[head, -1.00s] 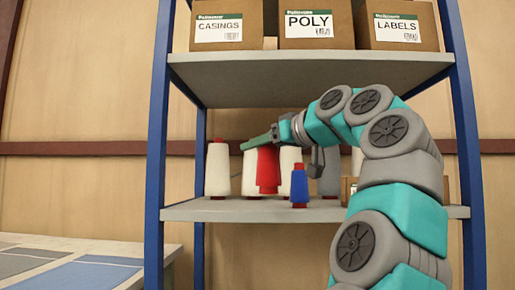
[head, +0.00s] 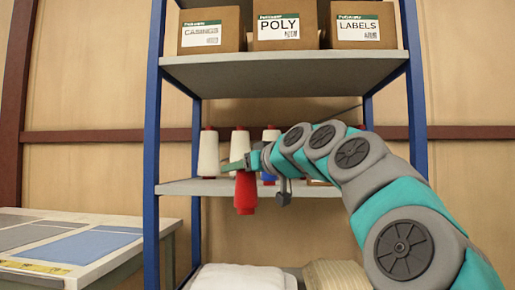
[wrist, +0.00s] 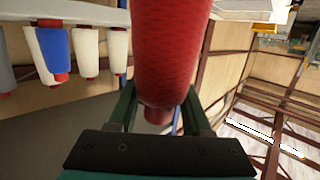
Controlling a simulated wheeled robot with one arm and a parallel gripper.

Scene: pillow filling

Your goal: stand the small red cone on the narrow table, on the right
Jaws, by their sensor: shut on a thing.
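My gripper (head: 243,165) is shut on the red cone (head: 245,194) and holds it in front of the shelf's edge. The cone hangs in the air, roughly upright in the head view. In the wrist view the red cone (wrist: 172,50) fills the middle, between the fingers of my gripper (wrist: 160,105). A table (head: 62,276) stands at the lower left in the head view, left of the shelf rack. A blue panel (head: 82,246) and a grey panel (head: 28,235) lie on its top. No cone shows on the visible part of it.
White cones (head: 208,152) and a blue cone (head: 271,134) stand on the middle shelf (head: 175,188). The rack's blue left post (head: 152,150) rises between table and cone. Boxes (head: 285,25) fill the top shelf. A white sack (head: 240,277) lies below.

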